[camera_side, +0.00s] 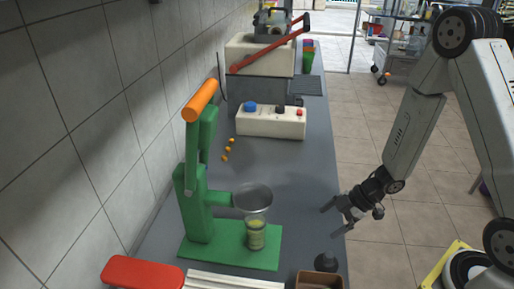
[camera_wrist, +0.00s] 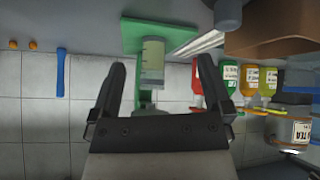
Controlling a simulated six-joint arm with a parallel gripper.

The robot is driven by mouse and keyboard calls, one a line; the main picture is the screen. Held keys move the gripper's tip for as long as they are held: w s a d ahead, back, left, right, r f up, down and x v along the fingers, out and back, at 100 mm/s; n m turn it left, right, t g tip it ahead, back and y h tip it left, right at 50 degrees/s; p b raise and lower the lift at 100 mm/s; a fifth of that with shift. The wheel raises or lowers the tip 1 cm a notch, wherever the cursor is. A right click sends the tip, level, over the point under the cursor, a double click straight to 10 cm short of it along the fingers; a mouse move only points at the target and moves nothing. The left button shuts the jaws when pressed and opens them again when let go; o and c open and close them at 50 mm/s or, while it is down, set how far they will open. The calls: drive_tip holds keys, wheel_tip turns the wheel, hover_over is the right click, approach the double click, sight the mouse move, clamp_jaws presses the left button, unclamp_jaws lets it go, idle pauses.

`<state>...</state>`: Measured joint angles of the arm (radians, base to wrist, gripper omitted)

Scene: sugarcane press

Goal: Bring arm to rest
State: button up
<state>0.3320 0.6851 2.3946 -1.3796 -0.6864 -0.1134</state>
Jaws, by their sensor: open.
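My gripper (camera_side: 332,220) hangs at the right edge of the grey counter (camera_side: 310,170), to the right of the green press (camera_side: 195,190). Its jaws are apart with nothing between them. In the wrist view my gripper (camera_wrist: 161,65) shows both fingers spread, with the press and glass beyond. The press has an orange handle (camera_side: 200,99) raised at the top. A glass (camera_side: 256,236) with yellow-green liquid stands on the green base, under a grey metal funnel (camera_side: 252,197). The glass also shows in the wrist view (camera_wrist: 152,55).
A white box with knobs (camera_side: 271,122) and small orange balls (camera_side: 228,149) lie behind the press. A red item (camera_side: 143,272), a dark conical object (camera_side: 326,262) and a brown box (camera_side: 319,281) are in front. Several bottles (camera_wrist: 249,83) show in the wrist view. Tiled floor (camera_side: 375,170) is open right of the counter.

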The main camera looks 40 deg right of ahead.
drive_tip(key=w+d+r+m+h, duration=0.2)
drive_tip(key=d+r+m+h, duration=0.2)
drive_tip(key=r+m+h, duration=0.3)
drive_tip(key=s+a+r+m+g, duration=0.1)
drive_tip(key=s+a+r+m, duration=0.2)
drive_tip(key=s+r+m, duration=0.2)
drive_tip(key=shift+s+a+r+m+g, duration=0.2)
drive_tip(key=shift+s+m+g, duration=0.3)
drive_tip(key=shift+m, duration=0.3)
